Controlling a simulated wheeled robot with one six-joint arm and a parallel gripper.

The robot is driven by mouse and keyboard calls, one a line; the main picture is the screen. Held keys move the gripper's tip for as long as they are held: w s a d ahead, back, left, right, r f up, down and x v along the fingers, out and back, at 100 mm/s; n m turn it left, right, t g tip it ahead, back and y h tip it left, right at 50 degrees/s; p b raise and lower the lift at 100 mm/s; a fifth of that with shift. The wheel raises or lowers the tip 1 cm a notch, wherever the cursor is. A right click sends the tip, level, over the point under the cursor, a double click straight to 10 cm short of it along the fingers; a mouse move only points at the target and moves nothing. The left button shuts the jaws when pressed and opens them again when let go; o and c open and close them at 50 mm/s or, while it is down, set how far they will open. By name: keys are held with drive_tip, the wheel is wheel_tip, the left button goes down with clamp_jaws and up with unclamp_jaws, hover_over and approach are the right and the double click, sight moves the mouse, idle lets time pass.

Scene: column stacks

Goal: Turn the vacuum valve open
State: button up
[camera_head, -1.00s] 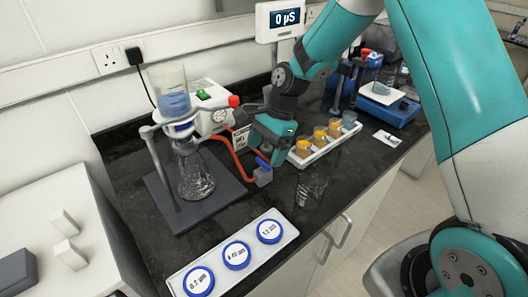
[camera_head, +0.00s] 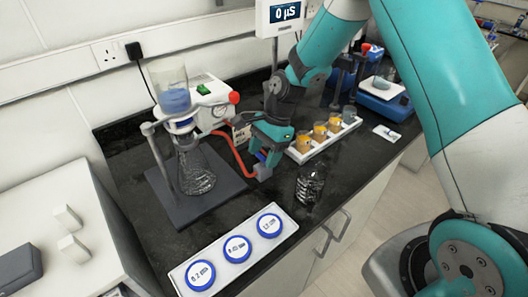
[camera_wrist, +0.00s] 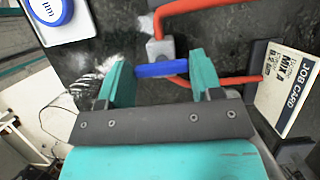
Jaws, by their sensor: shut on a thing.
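The vacuum valve (camera_head: 263,173) is a small grey block on the red hose (camera_head: 233,147) beside the filter flask (camera_head: 196,172). Its blue lever (camera_wrist: 162,69) lies crosswise in the wrist view, with the grey valve body (camera_wrist: 160,48) just beyond it. My gripper (camera_wrist: 157,73) has its two teal fingers at opposite ends of the lever and is shut on it. In the head view my gripper (camera_head: 268,147) is down at the valve and hides part of the lever. The red hose runs off both sides of the valve body in the wrist view.
A white rack of orange-filled cups (camera_head: 320,133) stands right of my gripper. A glass (camera_head: 310,184) stands in front of it. A tray with blue-rimmed discs (camera_head: 238,248) lies at the front. A job card (camera_wrist: 287,88) stands near the right finger.

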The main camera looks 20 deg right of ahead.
drive_tip(key=shift+n, duration=0.3)
drive_tip(key=n, duration=0.2)
drive_tip(key=n+g+p, duration=0.1)
drive_tip(key=shift+w+r+n+g+h, duration=0.1)
drive_tip(key=shift+n+g+h, duration=0.2)
drive_tip(key=shift+n+h, duration=0.1)
drive_tip(key=n+g+h, duration=0.1)
drive_tip(key=n, duration=0.3)
drive_tip(key=shift+a+n, duration=0.1)
drive_tip(key=shift+n, duration=0.2)
drive_tip(key=n+h, duration=0.2)
drive_tip(key=n, duration=0.2)
drive_tip(key=shift+g, duration=0.3)
drive_tip(key=n+h+b, duration=0.1)
drive_tip(key=n, duration=0.3)
drive_tip(key=shift+a+n+h, duration=0.1)
drive_tip(key=shift+n+h, duration=0.2)
drive_tip(key=shift+h, duration=0.1)
drive_tip(key=o, duration=0.9)
